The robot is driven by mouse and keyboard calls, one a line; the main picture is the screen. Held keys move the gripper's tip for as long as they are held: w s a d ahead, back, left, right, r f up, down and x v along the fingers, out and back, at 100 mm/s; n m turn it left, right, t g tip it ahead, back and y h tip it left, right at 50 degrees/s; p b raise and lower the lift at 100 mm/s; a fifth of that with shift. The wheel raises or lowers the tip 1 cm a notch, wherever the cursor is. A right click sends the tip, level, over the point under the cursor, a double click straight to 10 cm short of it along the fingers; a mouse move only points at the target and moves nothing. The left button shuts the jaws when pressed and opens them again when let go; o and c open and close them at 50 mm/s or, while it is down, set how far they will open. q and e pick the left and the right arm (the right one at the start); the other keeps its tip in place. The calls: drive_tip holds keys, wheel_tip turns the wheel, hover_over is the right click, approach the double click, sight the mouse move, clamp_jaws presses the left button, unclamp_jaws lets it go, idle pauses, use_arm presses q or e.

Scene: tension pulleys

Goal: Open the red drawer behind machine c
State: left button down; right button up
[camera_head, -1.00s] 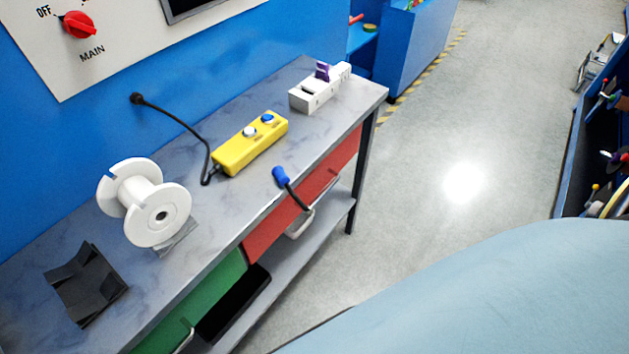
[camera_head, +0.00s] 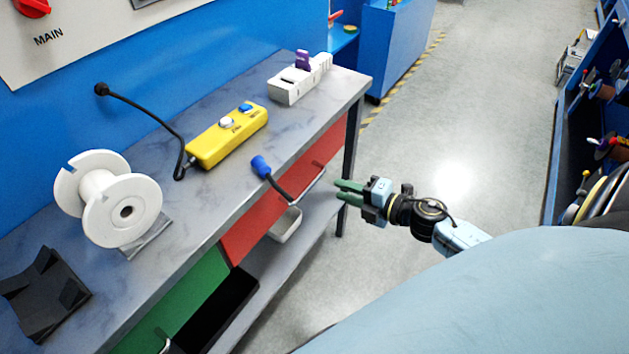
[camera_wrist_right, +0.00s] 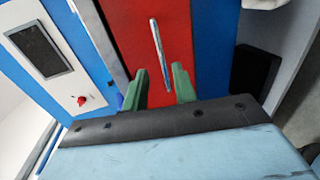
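The red drawer (camera_head: 262,226) is in the front of the grey bench, right of a green drawer. It looks shut. In the right wrist view the red drawer front (camera_wrist_right: 126,32) is ahead, and the handle (camera_wrist_right: 157,52) lies beyond and between the two green fingers of the right gripper (camera_wrist_right: 160,86), which is open and empty. My left gripper is not in view.
The green drawer (camera_head: 187,305) is to the left. The floor (camera_head: 440,130) to the right is clear.

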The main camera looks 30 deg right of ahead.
sight(316, 181)
drive_tip(key=x, duration=0.9)
drive_tip(key=shift+w+b, duration=0.15)
drive_tip(key=shift+b, duration=0.25)
clamp_jaws()
